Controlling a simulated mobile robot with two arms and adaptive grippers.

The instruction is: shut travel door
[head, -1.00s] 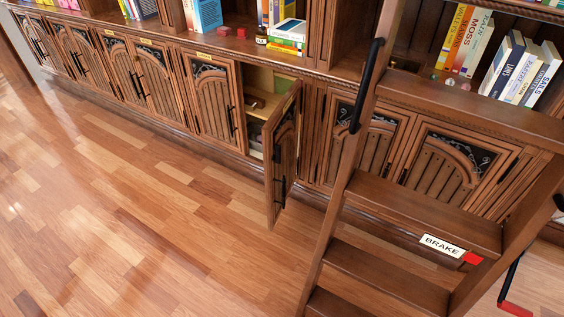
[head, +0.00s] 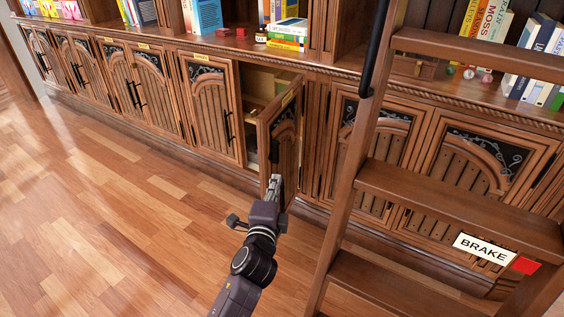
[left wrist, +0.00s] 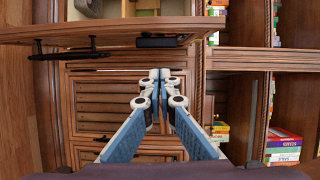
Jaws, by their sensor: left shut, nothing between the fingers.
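The open wooden door (head: 287,143) stands ajar from the cabinet row in the middle of the head view, with an ornate dark inset at its top. The open compartment (head: 258,85) shows behind it. My left gripper (head: 274,182) is shut and empty, in front of the door's lower part; I cannot tell whether it touches. In the left wrist view the same door (left wrist: 110,33) crosses the top as a brown panel with a black handle (left wrist: 65,51). The closed left fingertips (left wrist: 160,74) are just below its edge there. My right gripper is out of view.
A wooden ladder (head: 345,190) with a BRAKE label (head: 483,248) stands right of the door, close to my left arm. Closed cabinet doors (head: 210,110) line the left. The wood floor (head: 130,220) at left is clear.

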